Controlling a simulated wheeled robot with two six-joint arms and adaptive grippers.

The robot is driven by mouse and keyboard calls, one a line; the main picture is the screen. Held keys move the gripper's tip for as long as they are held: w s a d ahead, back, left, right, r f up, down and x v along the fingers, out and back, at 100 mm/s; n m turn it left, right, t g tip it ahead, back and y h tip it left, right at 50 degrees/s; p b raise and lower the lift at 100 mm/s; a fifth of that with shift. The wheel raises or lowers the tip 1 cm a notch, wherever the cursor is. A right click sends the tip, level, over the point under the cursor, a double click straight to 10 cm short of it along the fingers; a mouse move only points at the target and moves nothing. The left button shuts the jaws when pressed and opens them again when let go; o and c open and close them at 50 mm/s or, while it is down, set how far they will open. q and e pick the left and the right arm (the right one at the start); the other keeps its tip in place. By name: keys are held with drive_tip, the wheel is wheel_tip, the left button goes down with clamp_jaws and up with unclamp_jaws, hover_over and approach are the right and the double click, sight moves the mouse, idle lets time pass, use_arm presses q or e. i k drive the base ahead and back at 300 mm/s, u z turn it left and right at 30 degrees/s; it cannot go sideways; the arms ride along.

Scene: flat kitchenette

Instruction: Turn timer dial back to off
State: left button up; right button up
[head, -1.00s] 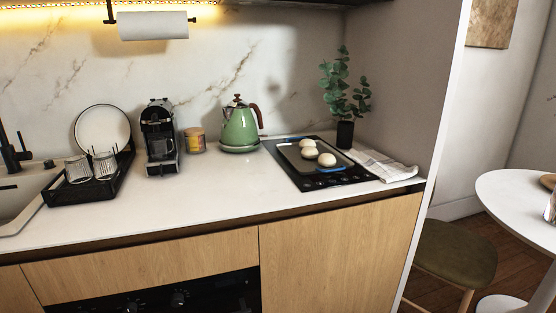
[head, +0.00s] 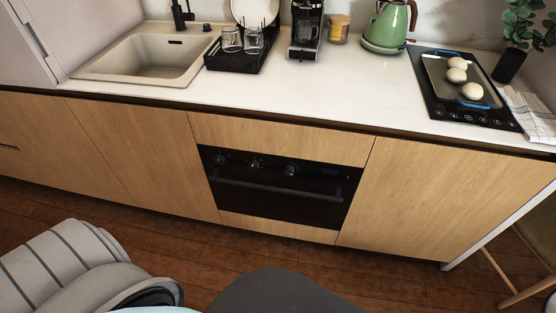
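The built-in black oven (head: 280,212) sits in the wooden cabinet front below the counter. Its upper panel carries a left dial (head: 220,159), a middle dial (head: 254,164) and a right dial (head: 291,169). I cannot tell which one is the timer, and their markings are too small to read. A small dark display (head: 335,178) seems to lie right of the dials. The oven door is shut, with a long bar handle (head: 275,190) across it. Neither of my grippers shows; only grey parts of my own body show at the bottom.
The white counter (head: 330,80) overhangs the cabinet front. On it are a sink (head: 150,55), a black dish rack (head: 240,62), a coffee machine (head: 305,30), a green kettle (head: 385,28) and a hob (head: 440,105) bearing a tray of buns. The wooden floor (head: 225,255) before the oven is clear.

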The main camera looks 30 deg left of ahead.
sight(290, 169)
drive_tip(key=u, duration=0.05)
drive_tip(key=k, duration=1.05)
drive_tip(key=z, duration=0.65)
drive_tip(key=i, duration=1.25)
drive_tip(key=u, duration=0.6)
